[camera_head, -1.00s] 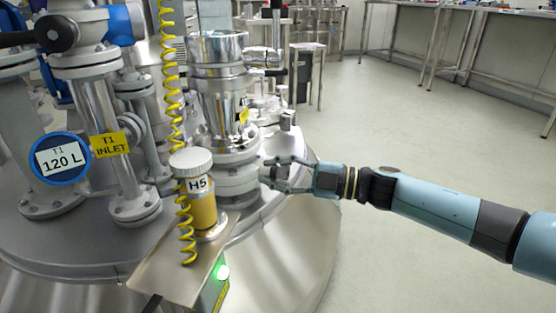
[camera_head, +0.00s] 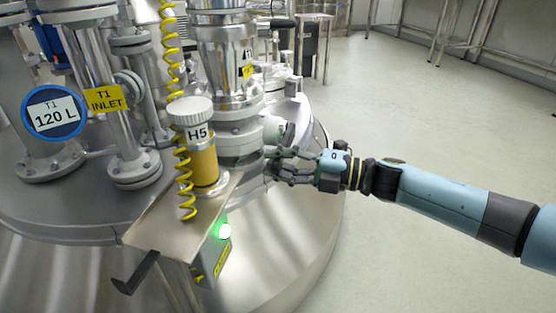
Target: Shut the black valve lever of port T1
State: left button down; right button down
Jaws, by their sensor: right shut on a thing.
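My right gripper (camera_head: 278,166) reaches in from the right beside the lower flanges of the silver port. It is shut on what looks like the black valve lever. The fingers hide most of it, so its angle is hard to tell. A dark piece (camera_head: 288,133) shows just above the fingers, beside a pale round stub (camera_head: 271,130). The silver port (camera_head: 228,60) carries a small yellow tag (camera_head: 247,70), too small to read surely. My left gripper is out of view.
The yellow sampling bottle H5 (camera_head: 204,163) stands on a metal shelf (camera_head: 150,222) just left of my gripper. A coiled yellow hose (camera_head: 184,185) hangs beside it. The T1 INLET pipe (camera_head: 122,130) and T1 120 L gauge (camera_head: 54,113) are further left.

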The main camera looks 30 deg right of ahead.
jog(key=shift+f, duration=0.15)
jog(key=c, duration=1.1)
grip_release()
jog(key=v, duration=1.2)
